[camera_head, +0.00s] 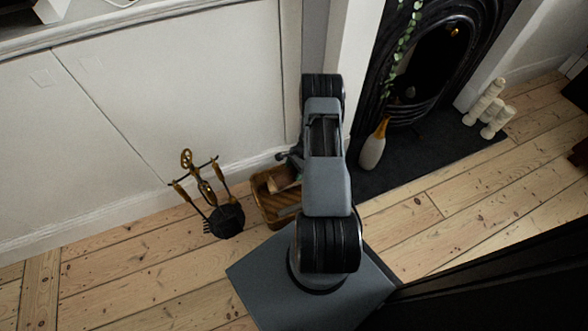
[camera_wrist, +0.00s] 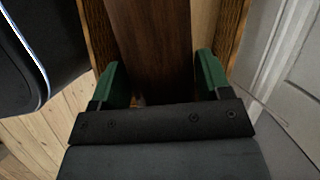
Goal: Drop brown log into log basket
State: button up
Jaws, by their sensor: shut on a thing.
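A dark brown log (camera_wrist: 155,40) lies between the two green fingers of my gripper (camera_wrist: 162,64) in the wrist view, and the gripper is shut on it. The woven brown log basket (camera_head: 259,190) stands on the floor by the white wall in the head view, partly hidden by my arm. Its woven sides (camera_wrist: 101,35) show on both sides of the log in the wrist view, so the gripper and log are over or inside the basket. I cannot tell whether the log touches the basket's bottom. A brown piece shows in the basket in the head view.
A fire-tool stand (camera_head: 203,185) with brass handles is left of the basket. Floorboards (camera_head: 130,270) at lower left are clear.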

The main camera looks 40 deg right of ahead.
notch_tip(320, 180, down, 4)
jog(key=b, duration=0.2)
jog(key=shift+f+b, duration=0.25)
jog(key=shift+b, duration=0.1)
jog(key=o, duration=1.2)
jog(key=p+v, duration=0.5)
jog(key=v, duration=0.9)
jog(key=shift+w, duration=0.1)
